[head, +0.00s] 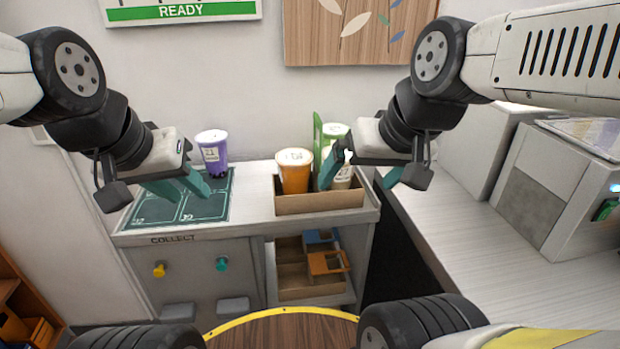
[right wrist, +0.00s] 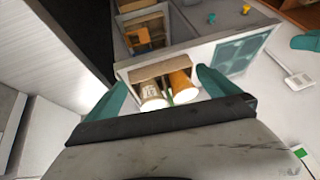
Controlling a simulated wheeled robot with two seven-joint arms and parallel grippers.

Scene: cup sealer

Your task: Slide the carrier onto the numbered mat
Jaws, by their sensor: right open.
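The carrier (head: 318,203) is a brown open cardboard tray on the right part of the counter. It holds an orange cup (head: 294,172) and a pale cup (head: 341,178), partly hidden by my right gripper. The right wrist view shows the carrier (right wrist: 150,70) between my fingers. The numbered mat (head: 213,207) is dark green with white markings, to the carrier's left. My right gripper (head: 360,177) is open over the carrier's right end; contact cannot be told. My left gripper (head: 180,190) hangs over the mat, its fingers apart with nothing seen between them.
A purple cup (head: 212,152) stands at the mat's back edge. Bare counter (head: 252,190) lies between mat and carrier. A shelf below holds an orange carrier (head: 328,263) and a blue one. A grey machine (head: 575,180) stands at right.

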